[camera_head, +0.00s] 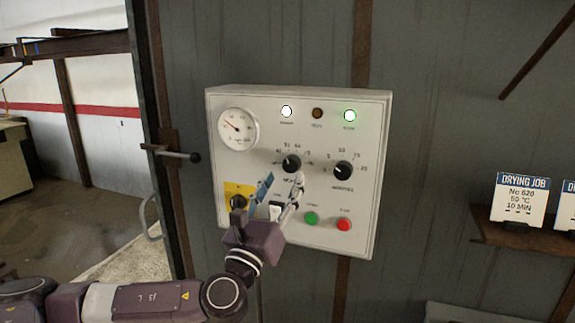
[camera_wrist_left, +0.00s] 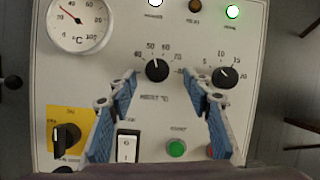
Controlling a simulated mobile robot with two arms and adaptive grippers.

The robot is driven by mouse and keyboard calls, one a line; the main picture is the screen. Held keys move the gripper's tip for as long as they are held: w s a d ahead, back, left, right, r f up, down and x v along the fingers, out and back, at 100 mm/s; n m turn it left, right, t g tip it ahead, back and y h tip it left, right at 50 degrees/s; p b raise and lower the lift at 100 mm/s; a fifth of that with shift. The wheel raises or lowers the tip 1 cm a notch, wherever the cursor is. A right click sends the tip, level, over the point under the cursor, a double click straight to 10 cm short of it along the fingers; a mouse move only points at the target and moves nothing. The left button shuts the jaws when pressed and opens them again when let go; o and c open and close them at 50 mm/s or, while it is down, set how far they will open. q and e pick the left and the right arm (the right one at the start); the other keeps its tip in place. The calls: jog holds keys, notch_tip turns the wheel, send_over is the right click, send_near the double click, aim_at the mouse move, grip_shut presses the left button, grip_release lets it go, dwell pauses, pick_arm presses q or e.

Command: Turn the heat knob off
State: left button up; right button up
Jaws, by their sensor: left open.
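The heat knob (camera_head: 291,163) is a black dial on the front of a pale control box (camera_head: 382,150). It also shows in the left wrist view (camera_wrist_left: 157,69), with temperature numbers around it and a pale pointer mark. My left gripper (camera_head: 280,184) is open in front of the box, just below the heat knob. In the left wrist view its two blue-padded fingers (camera_wrist_left: 161,83) stand apart, one to each side below the knob, with nothing between them. I cannot tell how far the fingertips are from the panel. My right gripper is not in view.
A second black knob (camera_head: 343,168) sits to the right. Below are a white rocker switch (camera_wrist_left: 128,146), a green button (camera_head: 312,218) and a red button (camera_head: 344,224). A black switch on a yellow plate (camera_wrist_left: 82,118) is lower left. A gauge (camera_head: 238,128) is upper left.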

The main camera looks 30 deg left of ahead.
aim_at(290, 168)
pick_arm(q)
jog(key=x, duration=0.2)
jog(key=shift+w+a+p, duration=0.35)
jog(key=shift+p, duration=0.05)
jog(key=shift+w+a+r, duration=0.1)
jog(key=shift+w+r, duration=0.05)
jog(key=shift+w, duration=0.4)
jog(key=c, duration=1.1)
jog(key=shift+c, duration=0.2)
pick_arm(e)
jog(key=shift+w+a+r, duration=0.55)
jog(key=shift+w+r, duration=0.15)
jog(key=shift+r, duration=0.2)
